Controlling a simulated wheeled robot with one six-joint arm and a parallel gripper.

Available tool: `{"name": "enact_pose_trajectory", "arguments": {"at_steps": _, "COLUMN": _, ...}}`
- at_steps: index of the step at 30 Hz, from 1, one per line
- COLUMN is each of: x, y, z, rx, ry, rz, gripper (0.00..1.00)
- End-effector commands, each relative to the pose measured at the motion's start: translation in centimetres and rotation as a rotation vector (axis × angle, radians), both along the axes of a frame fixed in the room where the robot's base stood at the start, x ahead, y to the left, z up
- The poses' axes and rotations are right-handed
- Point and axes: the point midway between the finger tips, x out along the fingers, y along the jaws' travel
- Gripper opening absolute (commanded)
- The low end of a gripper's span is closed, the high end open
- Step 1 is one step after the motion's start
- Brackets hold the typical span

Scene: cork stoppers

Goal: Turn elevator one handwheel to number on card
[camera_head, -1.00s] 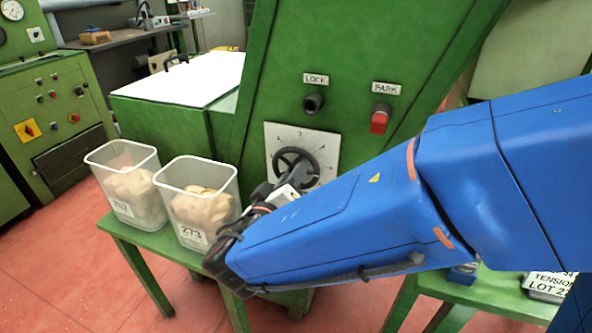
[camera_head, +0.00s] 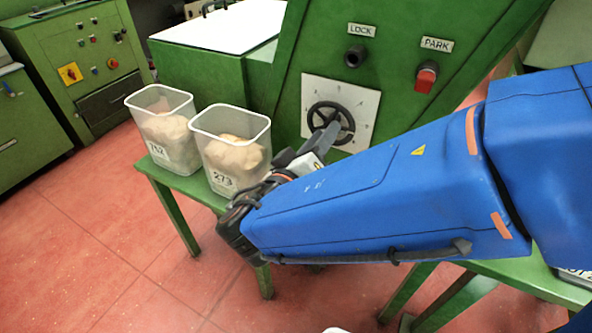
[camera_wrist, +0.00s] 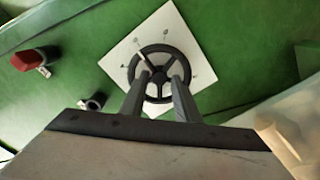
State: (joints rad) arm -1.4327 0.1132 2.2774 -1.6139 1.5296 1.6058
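The black spoked handwheel (camera_head: 322,109) sits on a white dial plate (camera_head: 368,100) on the sloped green machine front. It also shows in the wrist view (camera_wrist: 164,52), with small marks around it too small to read. No number card for the wheel and no elevator label can be made out.
Above the wheel are a black LOCK knob (camera_head: 355,56) and a red PARK switch (camera_head: 426,78). Two clear tubs of cork-coloured pieces, one (camera_head: 165,130) with a hard-to-read number and one marked 273 (camera_head: 232,152), stand on a green bench (camera_head: 180,183) at left.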

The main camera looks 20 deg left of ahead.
Motion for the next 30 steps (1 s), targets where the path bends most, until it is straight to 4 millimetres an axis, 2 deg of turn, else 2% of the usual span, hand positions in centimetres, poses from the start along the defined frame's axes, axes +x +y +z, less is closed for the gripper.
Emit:
{"name": "enact_pose_trajectory", "arguments": {"at_steps": 21, "x": -10.9, "y": 0.9, "z": -0.1, "rx": -0.001, "ry": 0.001, "rz": 0.002, "gripper": 0.29}}
{"name": "enact_pose_trajectory", "arguments": {"at_steps": 30, "x": -12.9, "y": 1.0, "z": -0.1, "rx": -0.001, "ry": 0.001, "rz": 0.001, "gripper": 0.29}}
